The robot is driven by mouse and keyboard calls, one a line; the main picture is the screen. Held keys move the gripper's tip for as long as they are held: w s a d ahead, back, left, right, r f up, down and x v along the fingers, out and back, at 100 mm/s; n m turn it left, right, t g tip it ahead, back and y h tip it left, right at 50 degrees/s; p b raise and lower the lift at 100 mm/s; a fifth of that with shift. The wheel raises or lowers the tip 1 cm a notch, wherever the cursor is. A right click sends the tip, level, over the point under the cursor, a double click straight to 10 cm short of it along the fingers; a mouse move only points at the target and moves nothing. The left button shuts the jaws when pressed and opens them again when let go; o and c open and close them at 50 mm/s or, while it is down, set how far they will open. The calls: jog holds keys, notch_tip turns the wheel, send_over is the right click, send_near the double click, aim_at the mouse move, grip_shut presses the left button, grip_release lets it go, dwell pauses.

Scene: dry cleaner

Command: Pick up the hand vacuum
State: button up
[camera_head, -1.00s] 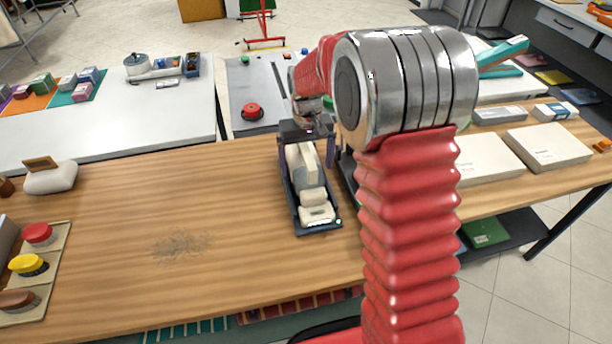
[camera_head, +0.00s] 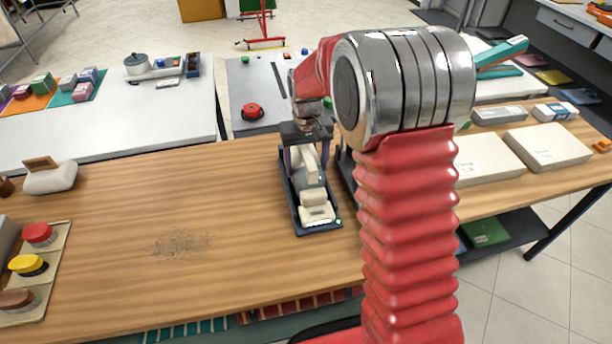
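The hand vacuum (camera_head: 313,196) is a cream-coloured appliance lying lengthwise in a narrow dark blue tray (camera_head: 327,227) on the wooden table. My gripper (camera_head: 307,157) points down over its far end, with a dark finger on each side of the cream body. The fingers look closed in against it. The vacuum still sits down in the tray. Its far end is partly hidden by my gripper, and my red arm passes just to the right.
A dark stain (camera_head: 182,245) marks the wooden table (camera_head: 220,200), whose middle left is clear. Red, yellow and brown buttons stand on a panel (camera_head: 58,262) at left. A cream pouch-like object (camera_head: 50,178) lies behind them. Pale boxes (camera_head: 547,147) lie at right.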

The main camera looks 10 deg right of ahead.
jog(key=c, duration=1.1)
jog(key=shift+r, duration=0.15)
notch_tip(320, 180, up, 10)
jog(key=shift+f, duration=0.1)
dwell(0.4)
